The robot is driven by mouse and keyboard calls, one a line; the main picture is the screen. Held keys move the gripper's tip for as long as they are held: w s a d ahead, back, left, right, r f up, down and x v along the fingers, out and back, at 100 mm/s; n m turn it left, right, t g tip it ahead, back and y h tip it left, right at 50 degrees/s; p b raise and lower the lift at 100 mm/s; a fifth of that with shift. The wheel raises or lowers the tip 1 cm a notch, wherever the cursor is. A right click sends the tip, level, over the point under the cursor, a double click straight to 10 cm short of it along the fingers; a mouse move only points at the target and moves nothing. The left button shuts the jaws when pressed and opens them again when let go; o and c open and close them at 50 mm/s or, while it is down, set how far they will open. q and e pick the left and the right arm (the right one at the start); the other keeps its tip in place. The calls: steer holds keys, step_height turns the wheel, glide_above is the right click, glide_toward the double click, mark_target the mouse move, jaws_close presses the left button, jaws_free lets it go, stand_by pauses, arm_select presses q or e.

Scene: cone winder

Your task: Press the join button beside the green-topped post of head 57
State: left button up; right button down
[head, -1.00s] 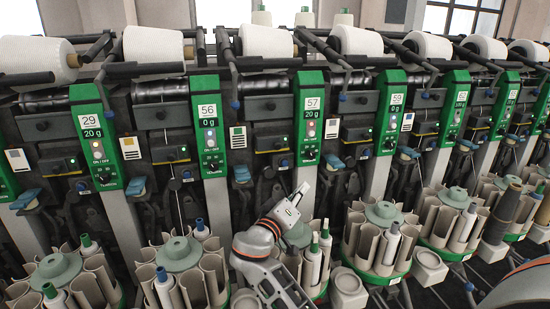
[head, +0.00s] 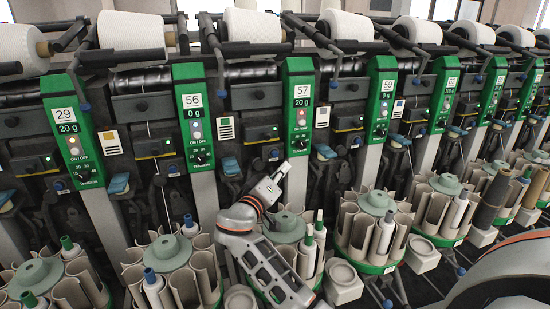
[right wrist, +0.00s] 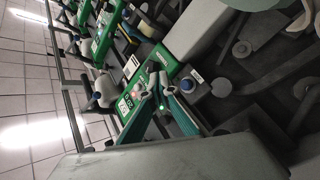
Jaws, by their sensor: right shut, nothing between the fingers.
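Head 57's green-fronted post (head: 298,100) stands at the middle of the head view, with its number and "20 g" at the top, round lights and a dark knob below. The post also shows in the right wrist view (right wrist: 166,61), seen at a slant. A small round blue part (head: 273,154) sits left of the post's lower end; I cannot tell if it is the join button. A blue round part also shows in the right wrist view (right wrist: 187,85). My right gripper (head: 284,168) is shut and empty, just below the post's lower end. My left gripper is out of view.
A grey-green round hub (head: 285,228) with beige tube holders stands below my right gripper. Blue levers (head: 325,152) jut out beside the posts. White yarn cones (head: 344,27) line the top. Heads 56 (head: 194,115) and 59 (head: 380,98) flank it.

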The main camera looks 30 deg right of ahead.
mark_target(275, 154)
steer(key=w+b, duration=0.1)
steer(key=w, duration=0.1)
steer(key=w+d+b, duration=0.1)
steer(key=w, duration=0.2)
steer(key=shift+d, duration=0.1)
stand_by(1.3)
steer(key=shift+w+d+b, duration=0.1)
steer(key=shift+w+b, duration=0.35)
steer(key=shift+b, duration=0.15)
